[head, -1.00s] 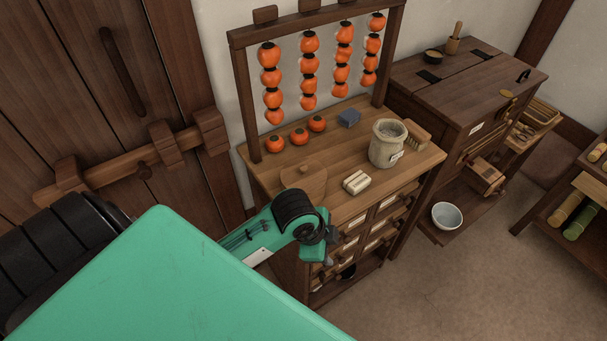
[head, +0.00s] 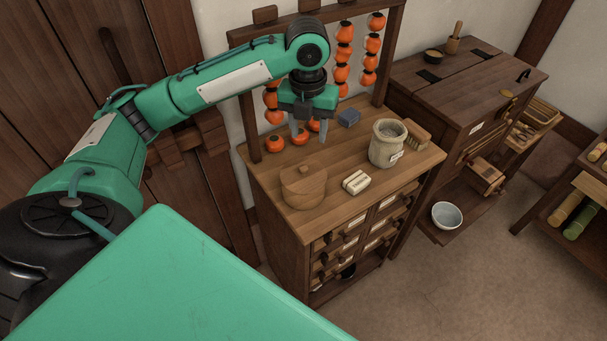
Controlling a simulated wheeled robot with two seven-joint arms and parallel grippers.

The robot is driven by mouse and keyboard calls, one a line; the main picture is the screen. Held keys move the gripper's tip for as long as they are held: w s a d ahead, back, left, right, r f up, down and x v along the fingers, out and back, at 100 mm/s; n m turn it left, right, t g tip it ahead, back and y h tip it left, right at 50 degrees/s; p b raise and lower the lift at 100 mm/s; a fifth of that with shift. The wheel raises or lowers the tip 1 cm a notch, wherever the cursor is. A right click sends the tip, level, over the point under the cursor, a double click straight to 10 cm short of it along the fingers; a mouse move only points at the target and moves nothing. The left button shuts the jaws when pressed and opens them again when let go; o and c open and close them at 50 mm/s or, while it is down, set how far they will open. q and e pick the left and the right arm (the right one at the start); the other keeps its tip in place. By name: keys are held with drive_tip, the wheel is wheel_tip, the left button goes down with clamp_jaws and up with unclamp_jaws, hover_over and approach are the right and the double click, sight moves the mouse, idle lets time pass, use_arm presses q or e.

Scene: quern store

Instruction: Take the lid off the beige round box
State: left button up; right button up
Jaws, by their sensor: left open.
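The beige round box (head: 303,197) stands on the left front part of the wooden counter. Its flat lid (head: 312,178) is on, with a small knob (head: 303,169) on top. My left gripper (head: 308,134) is open and empty, pointing down. In the picture it is above and behind the box, apart from the lid, in front of the hanging orange fruit. My right gripper is out of view.
A wooden frame (head: 248,128) with strings of orange fruit (head: 343,50) rises behind.

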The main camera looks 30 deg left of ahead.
use_arm(q)
wheel_tip(320, 180, up, 2)
drive_tip(key=a, duration=0.2)
drive_tip(key=m+p, duration=0.1)
hover_over(303, 167)
drive_tip(key=f, duration=0.8)
drive_tip(key=shift+w+a, duration=0.1)
drive_tip(key=shift+a, duration=0.15)
drive_tip(key=shift+d+f+p, duration=0.15)
drive_tip(key=shift+f+p, duration=0.45)
wheel_tip(303, 167, down, 4)
drive_tip(key=shift+d+r+p, duration=0.15)
drive_tip(key=shift+p, duration=0.45)
drive_tip(key=shift+f, duration=0.35)
clamp_jaws()
